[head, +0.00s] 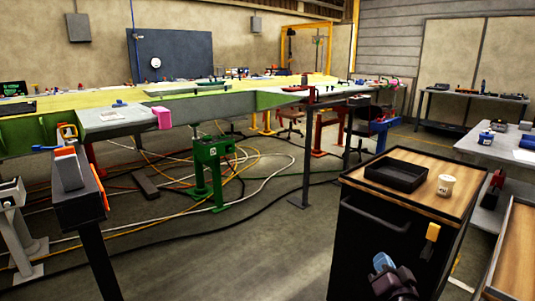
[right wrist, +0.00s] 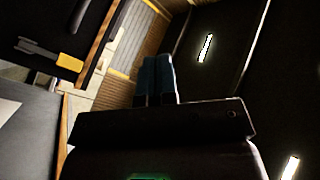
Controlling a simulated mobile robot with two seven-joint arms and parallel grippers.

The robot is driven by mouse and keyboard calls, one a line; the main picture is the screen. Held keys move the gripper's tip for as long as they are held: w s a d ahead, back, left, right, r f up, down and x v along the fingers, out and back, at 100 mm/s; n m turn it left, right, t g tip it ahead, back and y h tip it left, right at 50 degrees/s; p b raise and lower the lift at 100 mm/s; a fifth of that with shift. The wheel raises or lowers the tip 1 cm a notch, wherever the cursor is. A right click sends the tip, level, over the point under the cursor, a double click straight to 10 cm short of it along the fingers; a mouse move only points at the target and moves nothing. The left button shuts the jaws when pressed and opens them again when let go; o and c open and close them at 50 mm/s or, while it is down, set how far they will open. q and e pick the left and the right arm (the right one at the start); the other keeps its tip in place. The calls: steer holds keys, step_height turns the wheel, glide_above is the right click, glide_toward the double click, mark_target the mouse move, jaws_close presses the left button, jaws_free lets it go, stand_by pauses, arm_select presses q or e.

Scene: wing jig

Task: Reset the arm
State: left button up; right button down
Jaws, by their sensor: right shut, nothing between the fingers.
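My right gripper (head: 383,262) shows at the bottom of the head view, in front of the dark cabinet's front face. Its blue fingertips are together with nothing between them. In the right wrist view the same gripper (right wrist: 155,78) has its two blue fingers side by side, shut and empty. Nothing is seen touching the fingers. My left gripper is not in the head view.
A black cabinet with a wooden top (head: 408,206) stands close by, bearing a black tray (head: 395,177) and a white cup (head: 446,185). The long green wing (head: 210,104) rests on stands at left. Cables (head: 262,188) lie across the floor. Benches stand at right.

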steer(key=s+f+n+g+p, duration=0.1)
steer(key=s+f, duration=0.4)
steer(key=s, duration=0.7)
steer(key=s+f+n+g+p, duration=0.2)
steer(key=s+f+n+g, duration=0.2)
steer(key=s, duration=0.9)
steer(key=s+f+n+g+p, duration=0.2)
steer(key=s+f, duration=0.4)
steer(key=s, duration=0.6)
steer(key=shift+s+a+n+g, duration=0.2)
steer(key=shift+a+n+g, duration=0.2)
steer(key=shift+n+g, duration=0.25)
